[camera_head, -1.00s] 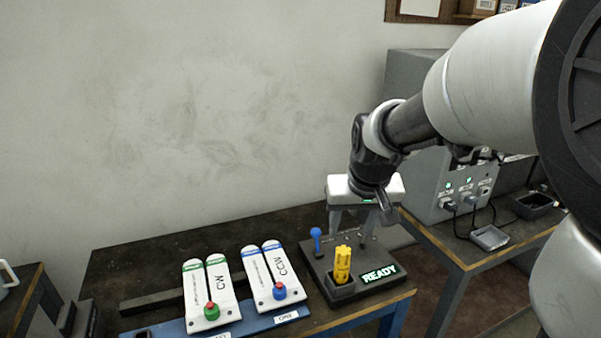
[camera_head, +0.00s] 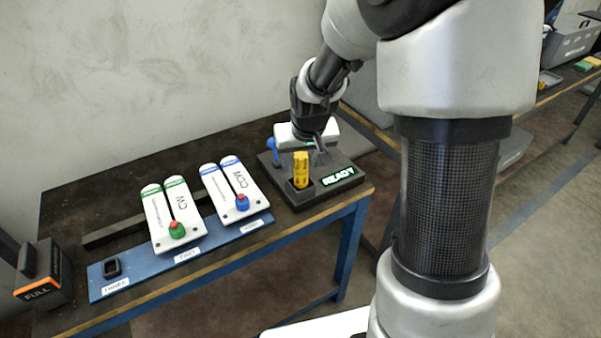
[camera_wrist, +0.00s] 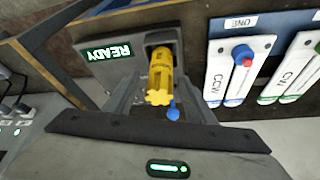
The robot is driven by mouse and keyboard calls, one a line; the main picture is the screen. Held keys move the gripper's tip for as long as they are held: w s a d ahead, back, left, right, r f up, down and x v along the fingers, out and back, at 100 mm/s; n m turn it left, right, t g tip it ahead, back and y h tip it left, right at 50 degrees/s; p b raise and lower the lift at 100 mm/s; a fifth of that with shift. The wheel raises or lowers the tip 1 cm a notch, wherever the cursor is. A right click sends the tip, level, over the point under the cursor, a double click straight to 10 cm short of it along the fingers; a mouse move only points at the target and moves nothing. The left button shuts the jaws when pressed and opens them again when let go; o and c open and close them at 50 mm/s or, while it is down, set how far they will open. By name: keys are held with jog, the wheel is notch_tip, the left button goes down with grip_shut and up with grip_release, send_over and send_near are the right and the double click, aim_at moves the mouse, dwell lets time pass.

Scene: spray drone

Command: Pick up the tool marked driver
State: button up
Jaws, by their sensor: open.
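The yellow fluted handle (camera_head: 301,172) stands upright in a socket of the dark tool stand (camera_head: 297,202), which bears a lit READY sign. I cannot read a driver mark on it, but it looks like a screwdriver handle. My gripper (camera_head: 308,158) is at the stand, just behind the handle in the head view. In the wrist view the yellow handle (camera_wrist: 160,75) shows ahead, between my open fingers (camera_wrist: 158,95). I cannot tell whether either finger touches it. A blue-knobbed tool (camera_head: 272,150) stands in the same stand; its knob also shows in the wrist view (camera_wrist: 173,112).
Left of the stand, white CCW (camera_head: 236,188) and CW (camera_head: 172,215) propeller packs lie on a blue tray (camera_head: 215,251). A dark box marked FULL (camera_head: 42,280) sits at the table's left end. A wall rises behind the table.

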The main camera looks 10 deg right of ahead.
jog(key=shift+c, duration=0.3)
grip_shut()
